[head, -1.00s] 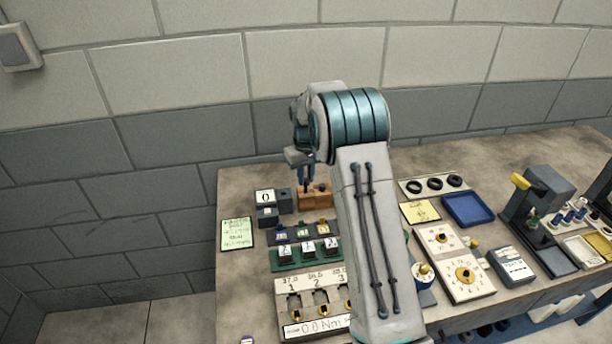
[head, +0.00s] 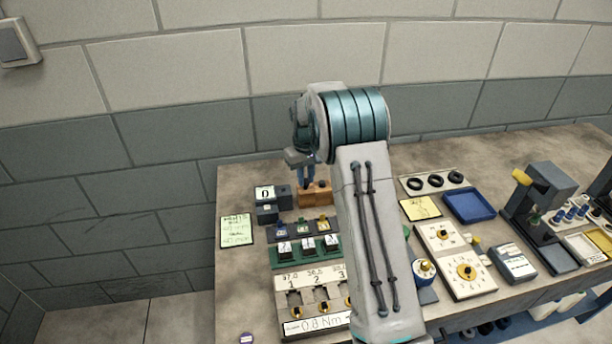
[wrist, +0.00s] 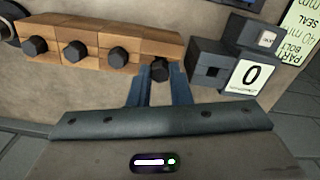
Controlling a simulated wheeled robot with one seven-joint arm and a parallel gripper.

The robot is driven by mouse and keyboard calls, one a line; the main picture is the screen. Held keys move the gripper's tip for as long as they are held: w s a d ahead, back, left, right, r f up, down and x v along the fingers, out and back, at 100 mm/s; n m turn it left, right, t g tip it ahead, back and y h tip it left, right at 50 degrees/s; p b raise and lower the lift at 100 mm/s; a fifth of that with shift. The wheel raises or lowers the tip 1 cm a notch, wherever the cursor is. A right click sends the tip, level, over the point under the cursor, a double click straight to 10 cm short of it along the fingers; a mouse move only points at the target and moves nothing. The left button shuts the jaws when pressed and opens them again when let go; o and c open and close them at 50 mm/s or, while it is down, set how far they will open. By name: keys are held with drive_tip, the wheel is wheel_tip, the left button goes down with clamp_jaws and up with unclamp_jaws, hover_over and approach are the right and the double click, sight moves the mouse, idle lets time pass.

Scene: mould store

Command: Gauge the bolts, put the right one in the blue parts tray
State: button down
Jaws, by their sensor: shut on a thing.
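A wooden bolt rack (head: 318,196) stands at the back of the bench. In the wrist view the rack (wrist: 93,52) shows several black bolt heads in a row. My gripper (wrist: 158,84) is shut on the black bolt (wrist: 160,69) at the rack's right end; I cannot tell whether it is still seated. In the head view my gripper (head: 308,182) points down at the rack, partly hidden by my arm. A dark gauge (wrist: 208,68) with a slot and a white display reading 0 (wrist: 251,76) stands right of the rack. The empty blue parts tray (head: 466,207) lies across the bench.
A green note card (head: 236,230) lies at the bench's left edge; its part text is cut off in the wrist view. Black rings (head: 434,182), a yellow card (head: 421,208), dial boxes (head: 466,270) and a press (head: 535,200) fill the right. My arm hides the middle.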

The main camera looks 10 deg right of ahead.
drive_tip(key=shift+f+b, duration=0.45)
drive_tip(key=shift+f, duration=0.3)
drive_tip(key=c, duration=0.9)
unclamp_jaws()
drive_tip(key=shift+o, duration=0.2)
drive_tip(key=shift+r, duration=0.15)
drive_tip(key=shift+r+p, duration=2.3)
drive_tip(key=shift+r, duration=1.35)
